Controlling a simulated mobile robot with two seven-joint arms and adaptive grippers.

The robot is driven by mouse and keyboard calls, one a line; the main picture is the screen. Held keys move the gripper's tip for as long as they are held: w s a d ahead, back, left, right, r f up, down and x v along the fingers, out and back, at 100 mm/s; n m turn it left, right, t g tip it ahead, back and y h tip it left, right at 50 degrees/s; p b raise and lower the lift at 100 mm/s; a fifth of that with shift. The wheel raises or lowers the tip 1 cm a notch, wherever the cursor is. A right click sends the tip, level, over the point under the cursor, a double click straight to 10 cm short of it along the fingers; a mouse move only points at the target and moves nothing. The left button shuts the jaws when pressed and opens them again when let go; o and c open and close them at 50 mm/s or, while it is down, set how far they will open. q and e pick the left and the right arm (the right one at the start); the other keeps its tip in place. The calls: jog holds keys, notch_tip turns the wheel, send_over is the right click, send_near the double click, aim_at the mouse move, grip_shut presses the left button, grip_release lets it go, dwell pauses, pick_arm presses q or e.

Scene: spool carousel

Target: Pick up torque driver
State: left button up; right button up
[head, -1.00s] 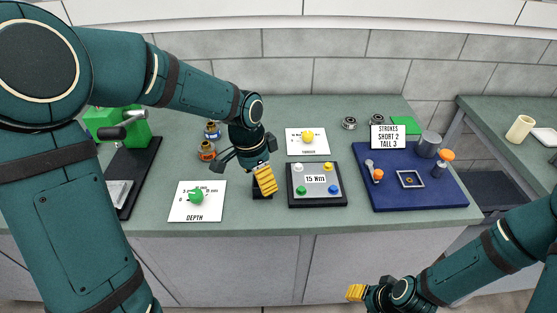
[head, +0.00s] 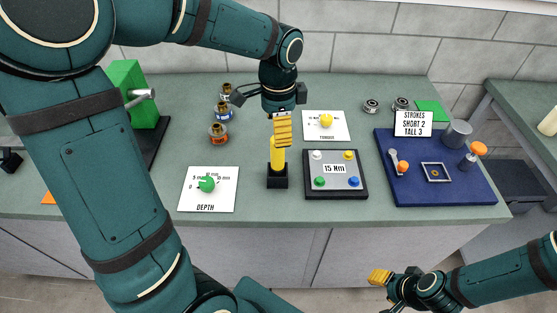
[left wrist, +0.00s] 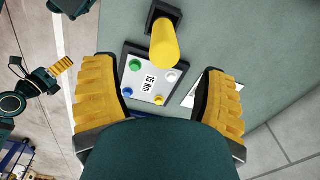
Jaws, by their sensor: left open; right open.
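The torque driver appears to be the yellow cylinder (head: 277,153) upright in a black square holder (head: 278,181) near the bench's front edge. My left gripper (head: 283,130) is above it, its yellow fingers overlapping the driver's top in the head view. In the left wrist view the yellow cylinder (left wrist: 163,44) shows ahead of and between the spread fingertips (left wrist: 158,68); the gripper is open and empty. I cannot tell the exact gap. My right gripper (head: 380,278) is open, low in front of the bench, away from the driver.
A 15 Nm button panel (head: 357,181) is just right of the holder; a DEPTH card (head: 219,201) is left. A yellow-knob card (head: 339,132) lies behind. Several small spools (head: 218,133) stand left, a blue tray (head: 408,193) right. Bench between them is clear.

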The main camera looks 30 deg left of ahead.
aim_at(278, 150)
pick_arm(q)
notch_tip(278, 150, down, 8)
jog(key=shift+w+a+f+b, duration=0.1)
jog(key=shift+w+a+b, duration=0.05)
jog(key=shift+b, duration=0.5)
jog(key=shift+c, duration=0.3)
grip_shut()
